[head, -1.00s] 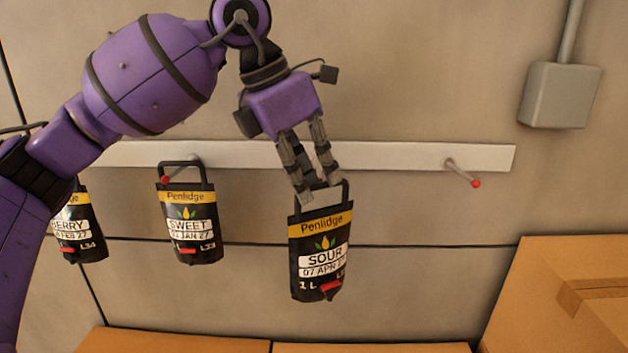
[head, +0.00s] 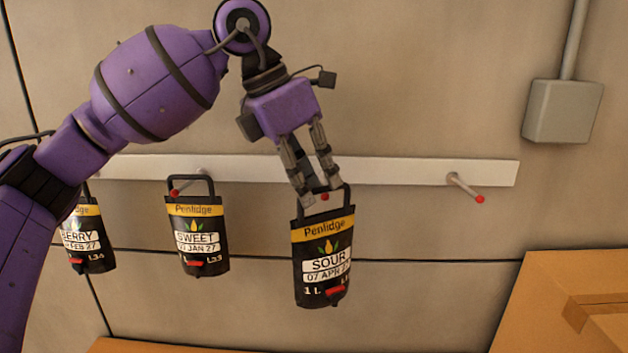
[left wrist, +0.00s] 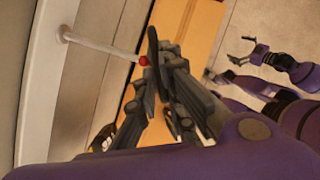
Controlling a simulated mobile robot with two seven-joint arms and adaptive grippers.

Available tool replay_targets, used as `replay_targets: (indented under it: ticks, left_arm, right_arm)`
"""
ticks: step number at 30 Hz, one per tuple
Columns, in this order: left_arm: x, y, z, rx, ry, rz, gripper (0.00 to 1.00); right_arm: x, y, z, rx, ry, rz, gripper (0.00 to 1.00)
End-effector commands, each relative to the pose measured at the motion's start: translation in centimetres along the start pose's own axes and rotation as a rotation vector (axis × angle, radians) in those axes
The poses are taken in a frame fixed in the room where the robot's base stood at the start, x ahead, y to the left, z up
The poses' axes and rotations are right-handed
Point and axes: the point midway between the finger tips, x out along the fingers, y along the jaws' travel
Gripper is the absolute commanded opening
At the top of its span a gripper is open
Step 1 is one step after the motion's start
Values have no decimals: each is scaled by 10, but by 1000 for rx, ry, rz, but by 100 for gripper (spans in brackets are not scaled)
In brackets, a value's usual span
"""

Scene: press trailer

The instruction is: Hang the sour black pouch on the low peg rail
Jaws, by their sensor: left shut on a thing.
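The sour black pouch (head: 323,262) hangs upright below my left gripper (head: 322,195) in the head view, in front of the wall. The gripper is shut on its black handle, which also shows edge-on in the left wrist view (left wrist: 153,42). The low peg rail (head: 400,170) is a white strip behind it. A peg's red tip (head: 325,196) shows at the handle opening between the fingertips. In the left wrist view this peg (left wrist: 100,45) reaches from the rail to beside the handle; I cannot tell whether it passes through. My right gripper (left wrist: 238,50) appears open and empty, far off.
The sweet pouch (head: 198,240) hangs on a peg to the left, with the berry pouch (head: 88,240) partly behind my arm. A bare peg (head: 466,187) stands to the right. Cardboard boxes (head: 560,300) fill the lower right. A grey wall box (head: 562,111) is above.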

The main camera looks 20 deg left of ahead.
Motion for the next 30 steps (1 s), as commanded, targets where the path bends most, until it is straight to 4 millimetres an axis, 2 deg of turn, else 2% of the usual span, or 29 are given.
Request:
replay_targets:
  ticks: [30]
  left_arm:
    - [3,36,23,2,-7,1,0]
  right_arm:
    - [2,0,20,3,-34,0,100]
